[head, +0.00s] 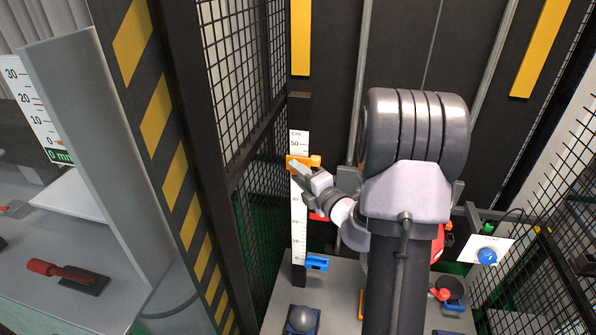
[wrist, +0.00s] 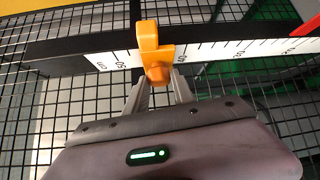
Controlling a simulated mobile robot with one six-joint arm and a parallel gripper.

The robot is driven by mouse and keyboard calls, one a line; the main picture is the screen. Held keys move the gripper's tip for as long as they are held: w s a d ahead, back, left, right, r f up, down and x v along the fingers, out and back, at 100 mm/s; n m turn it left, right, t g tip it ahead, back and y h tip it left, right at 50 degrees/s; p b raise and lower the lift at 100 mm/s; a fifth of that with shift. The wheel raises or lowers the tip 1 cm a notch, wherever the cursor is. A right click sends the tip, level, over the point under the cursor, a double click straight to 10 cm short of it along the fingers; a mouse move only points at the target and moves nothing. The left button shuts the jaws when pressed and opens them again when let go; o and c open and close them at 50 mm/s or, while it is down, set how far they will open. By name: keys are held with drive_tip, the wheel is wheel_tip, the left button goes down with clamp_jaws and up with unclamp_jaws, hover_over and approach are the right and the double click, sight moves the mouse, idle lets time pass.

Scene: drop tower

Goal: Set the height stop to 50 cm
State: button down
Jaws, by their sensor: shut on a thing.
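The orange height stop (head: 312,161) sits on the upright white cm scale (head: 298,235), a little below the 50 mark. In the wrist view the stop (wrist: 148,38) lies across the scale (wrist: 215,50), just to the right of the printed 50. My gripper (head: 300,172) is at the stop, coming from the lower right. In the wrist view my gripper (wrist: 158,82) has its fingers on either side of the stop's orange knob (wrist: 158,73) and is shut on it. The exact reading under the stop is hidden.
A blue clamp (head: 317,263) sits low on the scale. A black mesh cage (head: 255,110) stands close on the left. A white panel with a blue button (head: 487,256) is at the right. A red-handled tool (head: 60,271) lies on the left bench.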

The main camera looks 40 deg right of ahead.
wheel_tip(320, 180, up, 9)
drive_tip(key=p, duration=0.7)
drive_tip(key=shift+f, duration=0.3)
drive_tip(key=c, duration=1.1)
unclamp_jaws()
drive_tip(key=shift+o, duration=0.2)
drive_tip(key=s+a+r+p, duration=0.1)
drive_tip(key=s+p, duration=0.8)
drive_tip(key=s, duration=0.8)
drive_tip(key=shift+s, duration=0.15)
